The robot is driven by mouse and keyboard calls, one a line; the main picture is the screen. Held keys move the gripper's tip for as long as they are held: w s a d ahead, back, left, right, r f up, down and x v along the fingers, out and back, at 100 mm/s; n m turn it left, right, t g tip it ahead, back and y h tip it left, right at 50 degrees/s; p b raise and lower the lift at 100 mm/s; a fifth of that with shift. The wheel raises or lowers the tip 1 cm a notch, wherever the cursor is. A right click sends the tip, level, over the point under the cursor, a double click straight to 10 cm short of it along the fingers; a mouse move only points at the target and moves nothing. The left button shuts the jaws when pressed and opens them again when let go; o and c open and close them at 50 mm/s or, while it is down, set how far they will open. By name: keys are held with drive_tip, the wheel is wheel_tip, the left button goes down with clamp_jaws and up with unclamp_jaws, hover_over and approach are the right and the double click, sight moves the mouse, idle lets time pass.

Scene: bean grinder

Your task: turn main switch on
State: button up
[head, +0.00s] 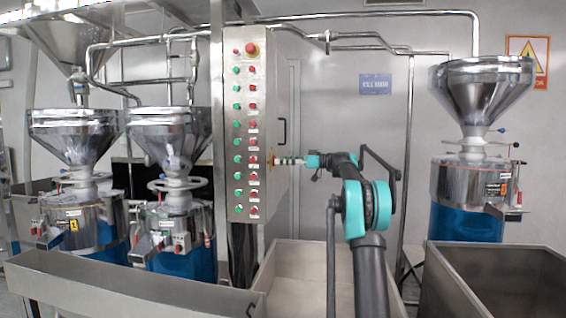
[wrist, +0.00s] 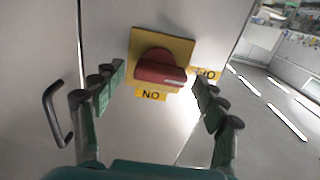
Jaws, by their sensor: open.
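The main switch (wrist: 158,68) is a red rotary knob on a yellow square plate (wrist: 181,45), in the upper middle of the wrist view. Its white mark points right, toward a yellow label (wrist: 206,74); another yellow label (wrist: 151,95) sits below the knob. My gripper (wrist: 158,82) is open, with one finger on each side of the knob and nothing held. I cannot tell whether the right finger touches the knob's edge. In the head view my gripper (head: 281,161) is at the right side of the control cabinet, where the knob is mostly hidden.
The control cabinet (head: 231,150) carries columns of green and red buttons and a red emergency button (head: 252,48). A dark door handle (wrist: 57,112) stands out left of my fingers. Grinders with steel hoppers (head: 172,135) stand left, another (head: 482,95) right. A steel trough (head: 490,262) is at lower right.

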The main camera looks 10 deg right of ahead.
drive_tip(key=c, duration=1.1)
drive_tip(key=shift+c, duration=0.2)
drive_tip(key=shift+m, duration=0.3)
drive_tip(key=shift+w+d+m, duration=0.1)
drive_tip(key=shift+w+m, duration=0.05)
drive_tip(key=shift+m, duration=2.7)
drive_tip(key=shift+w+m, duration=0.1)
drive_tip(key=shift+m, duration=2.8)
drive_tip(key=shift+w+d+m, duration=0.1)
drive_tip(key=shift+w+m, duration=0.05)
drive_tip(key=shift+m, duration=2.7)
